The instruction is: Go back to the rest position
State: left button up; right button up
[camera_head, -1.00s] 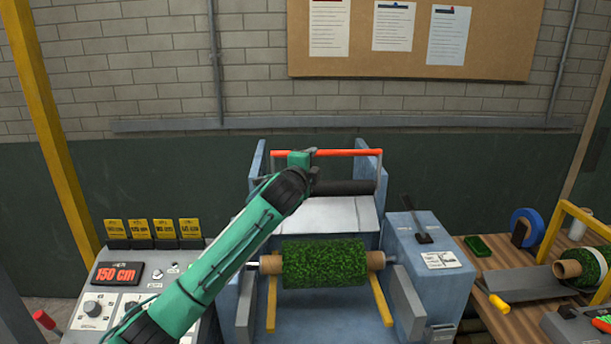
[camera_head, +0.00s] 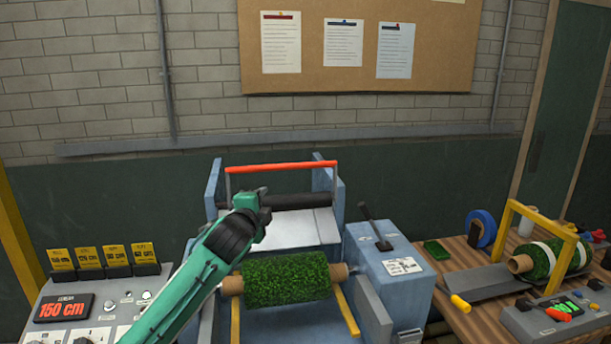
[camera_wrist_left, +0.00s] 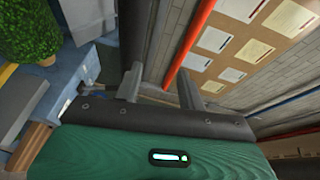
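My left arm reaches in from the lower left in the head view. Its green and black gripper (camera_head: 263,204) is in front of and below the red bar (camera_head: 282,167) of the blue machine (camera_head: 405,290). In the left wrist view the two dark fingers (camera_wrist_left: 158,88) stand apart with nothing between them. The red bar (camera_wrist_left: 192,42) runs beyond the fingers, apart from them. The green turf roll (camera_head: 288,279) lies across the machine and also shows in the left wrist view (camera_wrist_left: 28,30). My right gripper is not in view.
A control panel (camera_head: 105,300) with a 150 cm display and yellow cards stands at the left. At the right, a wooden table (camera_head: 470,325) holds a strapped turf roll (camera_head: 540,260), blue tape (camera_head: 481,230) and a yellow-handled tool (camera_head: 461,304). A pinboard (camera_head: 360,50) hangs behind.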

pick_arm(q)
jog(key=s+f+n+g, duration=0.3)
jog(key=s+f+n, duration=0.1)
jog(key=s+f, duration=0.8)
jog(key=s+f+n+g, duration=0.35)
jog(key=s+f, duration=0.55)
jog(key=f, duration=0.6)
jog(key=s+a+f+n+g+y, duration=0.1)
jog(key=s+a+f+n+g, duration=0.15)
jog(key=s, duration=0.75)
jog(key=s+a+f+n+g, duration=0.1)
jog(key=s+f+n+g, duration=0.2)
jog(key=s, duration=0.7)
jog(key=s+a+f+n+g+y, duration=0.1)
jog(key=s+a+f+n+g, duration=0.2)
jog(key=s, duration=0.7)
notch_tip(320, 180, down, 32)
jog(key=s+a+f+g+b, duration=0.1)
jog(key=s+a+f, duration=0.1)
jog(key=s+f, duration=1.7)
jog(key=shift+s+a+f, duration=0.3)
jog(key=shift+s+f, duration=0.05)
jog(key=shift+f, duration=0.6)
